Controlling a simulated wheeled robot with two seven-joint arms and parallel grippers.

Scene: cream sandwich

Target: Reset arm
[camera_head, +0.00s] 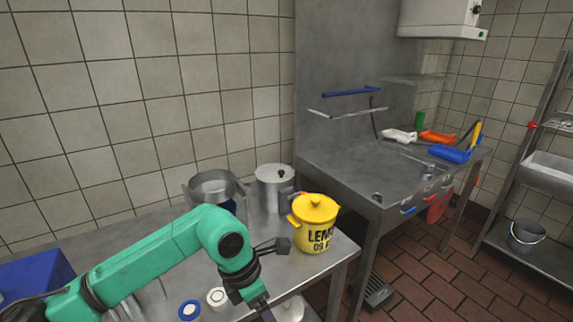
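My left arm (155,255), green with dark joints, comes in from the left and reaches over the metal table (345,250). Its dark gripper end (272,250) is in front of and left of the yellow lidded pot (316,228), which has black lettering. The finger gap is not clear, and the lower part of the wrist runs toward the bottom edge. I see nothing clearly held. My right gripper is not in view.
A metal pan (213,187) and a lidded metal pot (273,188) stand at the back of the table. Small round containers (216,297) lie below my arm. A blue box (35,280) is at left. A steel sink counter (370,175) stands at right.

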